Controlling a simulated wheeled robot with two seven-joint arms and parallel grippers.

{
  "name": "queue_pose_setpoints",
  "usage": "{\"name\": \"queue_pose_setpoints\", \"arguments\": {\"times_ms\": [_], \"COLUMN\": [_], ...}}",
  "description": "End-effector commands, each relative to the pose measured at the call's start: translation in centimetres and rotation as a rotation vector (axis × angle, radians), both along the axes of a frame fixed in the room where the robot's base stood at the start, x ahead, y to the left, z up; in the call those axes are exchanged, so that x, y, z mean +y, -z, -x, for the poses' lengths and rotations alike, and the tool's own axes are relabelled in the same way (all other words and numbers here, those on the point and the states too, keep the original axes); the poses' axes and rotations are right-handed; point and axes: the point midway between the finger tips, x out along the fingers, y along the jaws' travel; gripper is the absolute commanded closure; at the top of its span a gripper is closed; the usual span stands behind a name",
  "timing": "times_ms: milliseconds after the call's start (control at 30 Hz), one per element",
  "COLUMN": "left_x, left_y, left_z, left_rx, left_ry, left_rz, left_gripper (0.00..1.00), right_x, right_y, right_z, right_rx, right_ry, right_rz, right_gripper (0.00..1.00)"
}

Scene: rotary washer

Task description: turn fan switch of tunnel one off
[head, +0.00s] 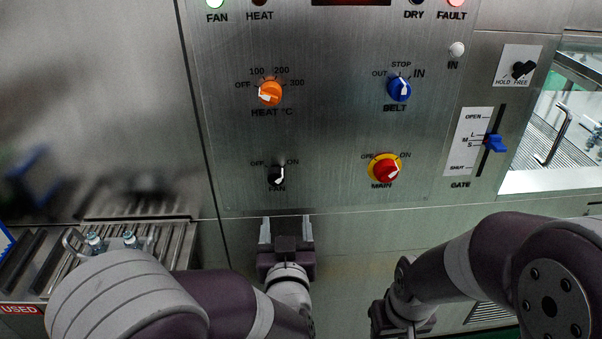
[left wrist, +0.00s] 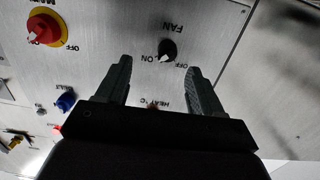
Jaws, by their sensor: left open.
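The fan switch (head: 277,175) is a small black knob with a white mark, low on the steel panel between OFF and ON labels. In the left wrist view the knob (left wrist: 168,50) appears upside down, and its white mark looks turned toward ON. My left gripper (head: 286,226) is open and empty just below the switch in the head view. In the left wrist view its fingertips (left wrist: 159,68) frame the knob from a distance, not touching it. My right gripper (head: 405,322) is low in the head view, with its fingers hidden.
The green FAN lamp (head: 217,3) is lit. Nearby are the orange heat knob (head: 270,93), blue belt knob (head: 399,89), red main switch (head: 385,170) on yellow, and blue gate lever (head: 495,143). A roller conveyor (head: 175,240) lies left. The panel around the fan switch is clear.

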Motion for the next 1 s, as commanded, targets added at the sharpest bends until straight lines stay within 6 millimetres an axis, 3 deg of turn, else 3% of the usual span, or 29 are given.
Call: {"name": "queue_pose_setpoints", "arguments": {"times_ms": [167,400,600,733,1000], "left_x": [0.6,0.7,0.6,0.5,0.5], "left_y": [-1.1,-1.0,-1.0,-0.8,-0.8], "left_z": [-1.7,-7.8,-11.6,-12.6,-12.7], "left_rx": [-0.050,-0.048,-0.048,-0.046,-0.046], "left_ry": [-0.025,-0.025,-0.022,-0.020,-0.019], "left_rz": [-0.025,-0.025,-0.024,-0.025,-0.024], "left_gripper": [0.33,0.33,0.33,0.33,0.36], "right_x": [0.0,0.0,0.0,0.0,0.0], "right_y": [-0.2,-0.8,-1.1,-1.1,-1.1], "right_z": [0.0,0.0,0.0,0.0,0.0], "right_rx": [0.000,0.000,0.000,0.001,0.001], "right_ry": [0.000,0.000,0.000,0.000,0.000], "right_rz": [0.000,0.000,0.000,0.000,0.000], "right_gripper": [0.57,0.57,0.57,0.57,0.57]}}
